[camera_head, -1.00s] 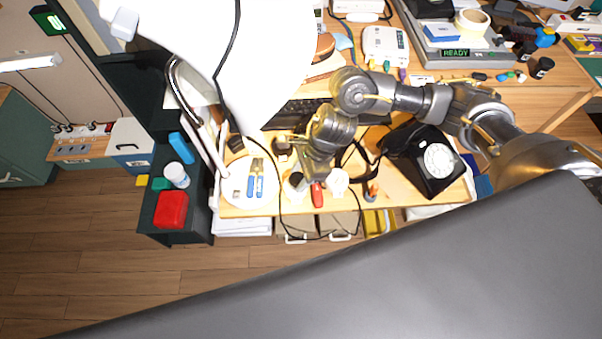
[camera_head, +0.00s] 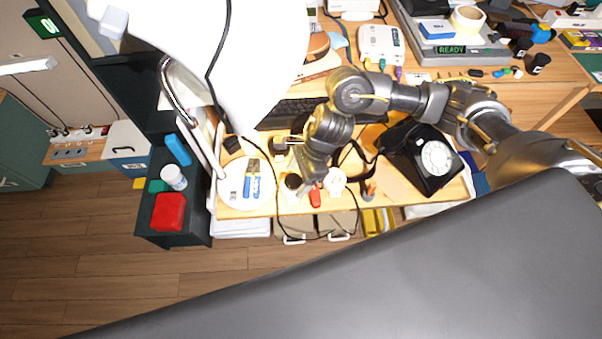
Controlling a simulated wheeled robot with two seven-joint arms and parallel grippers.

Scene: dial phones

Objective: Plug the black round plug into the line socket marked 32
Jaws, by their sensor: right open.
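My right gripper (camera_head: 309,182) points down over the front part of the wooden desk, its fingers small and partly hidden by its own wrist. It is open, next to a dark round-topped item (camera_head: 293,182) on its left and a white round item (camera_head: 334,182) on its right. I cannot tell whether either one is the plug or a socket. A black dial phone (camera_head: 433,160) stands to the right, with dark cords on its left. The number 32 cannot be read anywhere. My left gripper is not in view.
A red-handled tool (camera_head: 315,197) lies by the gripper. A white round plate (camera_head: 247,184) holds blue-handled tools. A large white lamp shade (camera_head: 262,65) hides part of the desk and keyboard (camera_head: 290,114). A white box with coloured plugs (camera_head: 381,44) stands at the back.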

